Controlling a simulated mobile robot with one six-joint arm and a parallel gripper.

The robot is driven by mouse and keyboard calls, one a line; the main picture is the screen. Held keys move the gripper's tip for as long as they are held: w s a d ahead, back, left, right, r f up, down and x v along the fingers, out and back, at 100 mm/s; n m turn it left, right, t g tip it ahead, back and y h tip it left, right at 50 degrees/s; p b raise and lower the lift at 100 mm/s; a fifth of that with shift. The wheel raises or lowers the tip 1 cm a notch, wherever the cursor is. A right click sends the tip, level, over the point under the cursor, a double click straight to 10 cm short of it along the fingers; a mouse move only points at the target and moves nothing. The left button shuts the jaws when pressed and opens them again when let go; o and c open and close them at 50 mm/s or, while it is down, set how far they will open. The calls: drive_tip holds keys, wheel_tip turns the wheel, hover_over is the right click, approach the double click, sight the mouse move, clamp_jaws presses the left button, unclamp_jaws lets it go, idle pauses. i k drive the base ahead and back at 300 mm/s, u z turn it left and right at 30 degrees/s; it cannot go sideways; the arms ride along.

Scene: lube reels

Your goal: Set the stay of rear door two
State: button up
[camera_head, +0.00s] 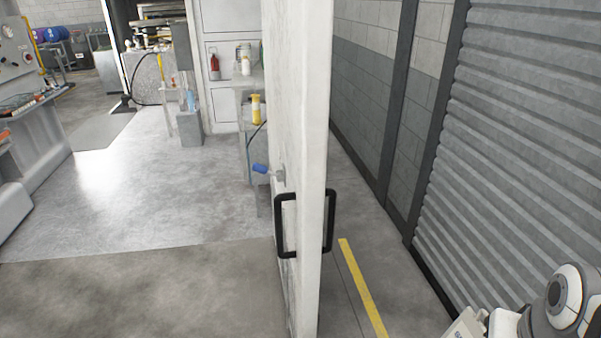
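A tall white door (315,120) stands open in the middle, seen nearly edge-on. Black pull handles sit on both of its faces, one on the left (279,226) and one on the right (330,220). A small lever with a blue grip (261,169) sticks out from the door's left face, above the left handle. I cannot tell whether this lever is the stay, or how it is set. The door's foot is cut off by the frame. Part of my arm shows at the bottom right, but my gripper's fingers are not in view.
A ribbed grey shutter (520,140) and block wall bound the right side. A yellow floor line (362,290) runs right of the door. The floor left of the door is open, with a console (30,130) at far left and a bench (243,84) behind.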

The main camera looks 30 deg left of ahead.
sight(258, 168)
drive_tip(key=z, duration=0.1)
drive_tip(key=k, duration=0.7)
drive_tip(key=u, duration=1.2)
drive_tip(key=i, duration=1)
drive_tip(key=u, duration=0.05)
drive_tip(key=k, duration=0.5)
drive_tip(key=u, duration=0.85)
drive_tip(key=i, duration=0.85)
